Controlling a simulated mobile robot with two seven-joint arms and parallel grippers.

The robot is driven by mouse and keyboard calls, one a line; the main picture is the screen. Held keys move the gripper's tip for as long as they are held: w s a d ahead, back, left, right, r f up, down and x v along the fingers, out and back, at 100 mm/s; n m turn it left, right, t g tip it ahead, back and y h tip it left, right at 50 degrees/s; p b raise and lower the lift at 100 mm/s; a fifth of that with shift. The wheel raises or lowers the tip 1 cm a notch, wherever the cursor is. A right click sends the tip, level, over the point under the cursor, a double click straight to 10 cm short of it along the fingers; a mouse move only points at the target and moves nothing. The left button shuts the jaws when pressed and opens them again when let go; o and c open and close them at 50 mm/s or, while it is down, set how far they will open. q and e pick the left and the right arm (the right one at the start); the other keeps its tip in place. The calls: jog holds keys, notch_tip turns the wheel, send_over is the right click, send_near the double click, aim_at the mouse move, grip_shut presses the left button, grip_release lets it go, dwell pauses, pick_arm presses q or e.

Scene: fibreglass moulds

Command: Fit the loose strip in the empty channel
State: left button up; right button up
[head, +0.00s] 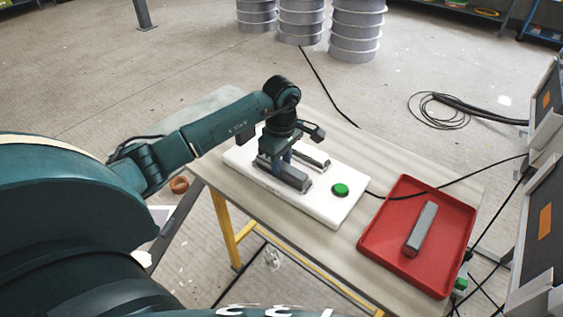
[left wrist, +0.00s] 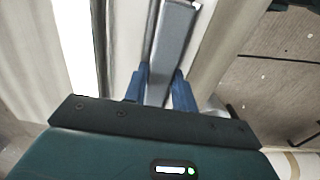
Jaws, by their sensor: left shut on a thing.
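My left gripper (head: 284,160) is over the white board (head: 333,211) on the table, pointing down. It is shut on a long grey strip (head: 291,180) at the board's near left side. In the left wrist view the grey strip (left wrist: 173,45) runs up between the two blue fingers (left wrist: 160,90). I cannot tell whether this strip is seated in a channel or just above the board. A second narrow dark-and-grey slot (head: 312,156) lies behind it, partly hidden by the gripper. Another grey strip (head: 421,229) lies in the red tray (head: 388,245). My right gripper is not in view.
A green button (head: 340,190) sits at the board's right end. A black cable (head: 375,194) crosses the table towards the tray. The table (head: 225,185) has yellow legs. Dark panels (head: 540,200) stand at the right.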

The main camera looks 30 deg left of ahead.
pick_arm(q)
jog(key=shift+f, duration=0.2)
jog(key=o, duration=1)
